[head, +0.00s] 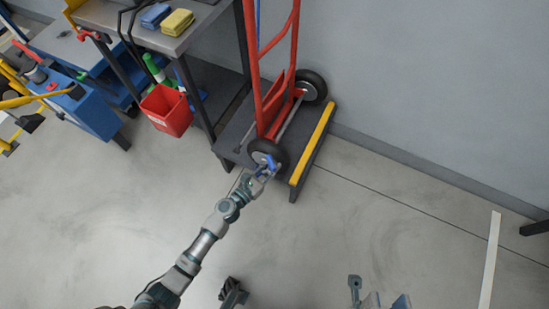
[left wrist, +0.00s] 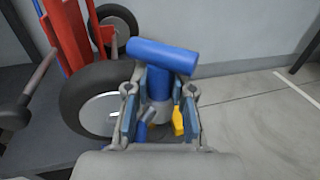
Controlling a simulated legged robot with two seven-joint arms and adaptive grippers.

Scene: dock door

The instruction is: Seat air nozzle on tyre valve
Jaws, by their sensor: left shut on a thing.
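My left gripper (head: 264,172) is shut on a blue air nozzle (head: 271,161) beside the near wheel of a red hand truck (head: 272,95). The black tyre (left wrist: 75,95) is just left of the fingers, with a pale hub. I cannot make out the valve clearly, nor whether the nozzle touches the wheel. My right gripper (head: 379,293) is partly cut off at the bottom edge, its fingers apart and empty.
The hand truck stands on a dark platform with a yellow front edge (head: 312,144). A workbench (head: 165,25) with cloths stands to the left, with a red bucket (head: 166,110) below. A grey wall is behind.

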